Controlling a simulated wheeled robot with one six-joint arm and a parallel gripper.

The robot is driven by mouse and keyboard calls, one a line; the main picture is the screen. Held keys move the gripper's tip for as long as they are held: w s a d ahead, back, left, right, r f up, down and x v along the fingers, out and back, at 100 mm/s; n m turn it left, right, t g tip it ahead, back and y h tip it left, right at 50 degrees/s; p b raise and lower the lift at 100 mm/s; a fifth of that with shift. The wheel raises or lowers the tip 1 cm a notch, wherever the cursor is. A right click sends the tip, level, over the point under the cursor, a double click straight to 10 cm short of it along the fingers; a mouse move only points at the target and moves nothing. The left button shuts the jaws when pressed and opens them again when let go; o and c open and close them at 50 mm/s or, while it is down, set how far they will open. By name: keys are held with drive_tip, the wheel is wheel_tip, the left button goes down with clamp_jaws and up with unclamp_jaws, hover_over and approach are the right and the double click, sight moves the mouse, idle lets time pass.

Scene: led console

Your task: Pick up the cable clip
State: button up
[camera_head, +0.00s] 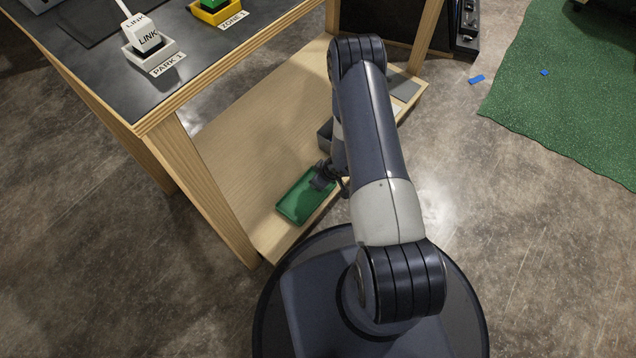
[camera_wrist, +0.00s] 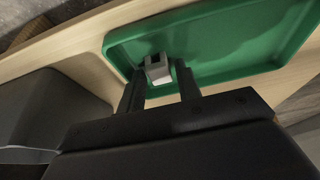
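The cable clip (camera_wrist: 157,69) is a small light-grey piece with a dark opening on top. In the wrist view it sits at the near edge of the green tray (camera_wrist: 222,42), between the tips of my gripper (camera_wrist: 160,88). The fingers are apart, one on each side of the clip, and I see no clear grip on it. In the head view my gripper (camera_head: 325,178) is low over the green tray (camera_head: 296,208) on the wooden lower shelf. The clip is not visible there, as the gripper and arm cover that part.
A dark grey bin (camera_head: 325,135) stands on the shelf (camera_head: 262,120) behind the tray. The table top above carries a white LINK block (camera_head: 146,38) at PARK 1 and a yellow-based block (camera_head: 215,10) at ZONE 1. A wooden leg (camera_head: 205,185) stands left of the tray.

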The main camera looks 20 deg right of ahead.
drive_tip(key=shift+c, duration=0.4)
clamp_jaws()
drive_tip(key=shift+r, duration=0.15)
wheel_tip(320, 180, up, 10)
drive_tip(key=p, duration=0.5)
